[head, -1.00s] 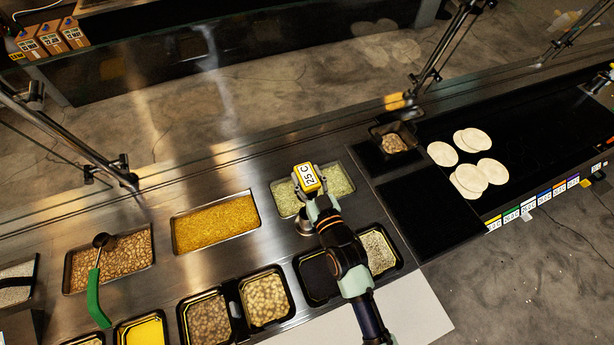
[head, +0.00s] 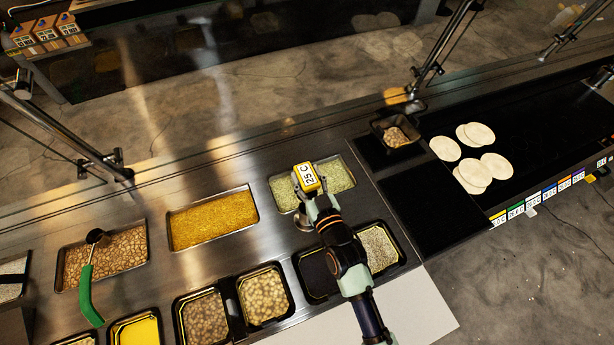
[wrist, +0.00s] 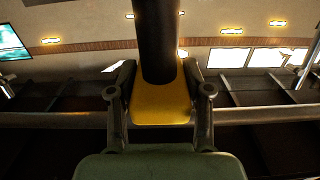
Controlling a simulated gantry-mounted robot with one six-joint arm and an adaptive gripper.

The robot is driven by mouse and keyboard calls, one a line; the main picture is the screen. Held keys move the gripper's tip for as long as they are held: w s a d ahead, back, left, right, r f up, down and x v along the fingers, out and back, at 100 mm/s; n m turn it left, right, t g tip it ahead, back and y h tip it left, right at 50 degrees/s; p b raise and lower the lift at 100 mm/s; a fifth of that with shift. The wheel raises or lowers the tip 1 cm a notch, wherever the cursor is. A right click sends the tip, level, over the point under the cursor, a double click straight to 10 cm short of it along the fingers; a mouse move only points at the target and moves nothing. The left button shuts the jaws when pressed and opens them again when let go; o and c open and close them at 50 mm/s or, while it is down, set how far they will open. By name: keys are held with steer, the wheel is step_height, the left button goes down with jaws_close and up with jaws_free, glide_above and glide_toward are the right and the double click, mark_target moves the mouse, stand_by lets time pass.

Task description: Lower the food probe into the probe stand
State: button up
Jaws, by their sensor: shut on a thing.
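The food probe (head: 307,178) has a yellow body with a white display reading 25 C. My gripper (head: 314,197) is shut on this body and holds it over the front part of the tray of pale green food. In the wrist view the yellow body (wrist: 161,105) sits between my two fingers (wrist: 160,97), with a dark shaft rising from it. A round silver piece (head: 302,221), which looks like the probe stand, shows just below the gripper and is partly hidden. I cannot see the probe's tip or whether it touches the stand.
The pale green food tray (head: 349,164) lies behind the probe and a yellow food tray (head: 256,217) to its left. A black double tray (head: 402,258) is beside my arm. The dark griddle (head: 450,215) with several tortillas (head: 497,166) is at right.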

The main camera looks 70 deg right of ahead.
mark_target(309, 197)
steer(key=shift+f+b, duration=3.5)
steer(key=shift+f, duration=0.3)
stand_by(4.2)
